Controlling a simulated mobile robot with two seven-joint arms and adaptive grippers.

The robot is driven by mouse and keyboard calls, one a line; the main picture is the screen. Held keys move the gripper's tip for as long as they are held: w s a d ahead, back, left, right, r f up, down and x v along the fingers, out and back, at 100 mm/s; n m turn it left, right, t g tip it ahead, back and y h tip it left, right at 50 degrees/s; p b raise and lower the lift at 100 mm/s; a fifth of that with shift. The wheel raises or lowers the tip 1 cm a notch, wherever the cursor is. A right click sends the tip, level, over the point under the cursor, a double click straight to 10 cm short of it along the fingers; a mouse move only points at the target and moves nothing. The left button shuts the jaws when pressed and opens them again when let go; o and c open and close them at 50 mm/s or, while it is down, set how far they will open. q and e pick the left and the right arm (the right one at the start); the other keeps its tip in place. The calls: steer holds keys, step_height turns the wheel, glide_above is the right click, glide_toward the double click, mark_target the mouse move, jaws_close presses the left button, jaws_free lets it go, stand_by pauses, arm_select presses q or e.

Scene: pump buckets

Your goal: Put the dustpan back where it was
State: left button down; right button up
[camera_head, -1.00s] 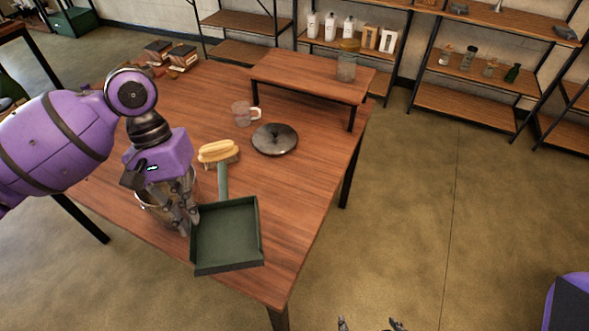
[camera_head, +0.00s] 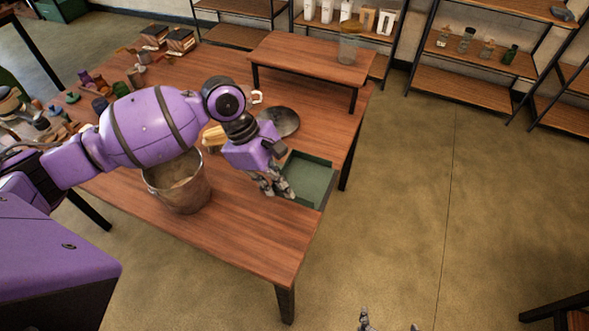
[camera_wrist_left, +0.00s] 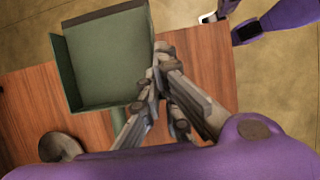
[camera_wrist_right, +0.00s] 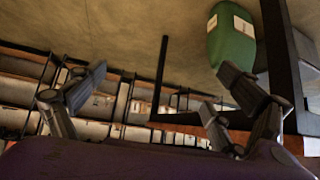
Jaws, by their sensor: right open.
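The dark green dustpan (camera_head: 309,178) is at the right edge of the wooden table, its tray facing up. In the left wrist view the dustpan (camera_wrist_left: 107,62) lies ahead of my left gripper (camera_wrist_left: 160,60), whose fingertips close together on its side rim. In the head view my left gripper (camera_head: 280,190) is at the dustpan's near left side. I cannot tell whether the dustpan rests on the table or hangs just above it. Its handle is mostly hidden by my arm. My right gripper (camera_head: 388,324) is open and empty over the floor at the bottom.
A metal bucket (camera_head: 180,183) stands on the wooden table (camera_head: 235,225) left of my left gripper. A yellow-tan brush (camera_head: 212,137) and a dark round lid (camera_head: 284,122) lie behind it. A raised wooden shelf (camera_head: 305,65) stands at the back. The table's front right is clear.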

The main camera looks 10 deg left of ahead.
arm_select(q)
steer(key=w+a+f, duration=0.1)
steer(key=w+f, duration=0.1)
steer(key=w, duration=0.1)
steer(key=w+a+f+b, duration=0.1)
steer(key=w+f, duration=0.2)
steer(key=w, duration=0.1)
steer(key=w+a+f+b, duration=0.1)
steer(key=w+a+f, duration=0.1)
steer(key=w+f, duration=0.1)
steer(key=shift+w+a+f, duration=0.1)
steer(key=shift+w+f, duration=0.1)
steer(key=shift+w, duration=0.3)
steer(key=shift+w+a+f+b, duration=0.15)
steer(key=shift+w+f+b, duration=0.15)
steer(key=shift+w+f, duration=0.3)
step_height(320, 180, down, 3)
steer(key=shift+w+a+f, duration=0.1)
arm_select(e)
steer(key=f, duration=0.1)
steer(key=s+d+f, duration=0.1)
steer(key=shift+s+d+f, duration=0.1)
steer(key=shift+f, duration=0.3)
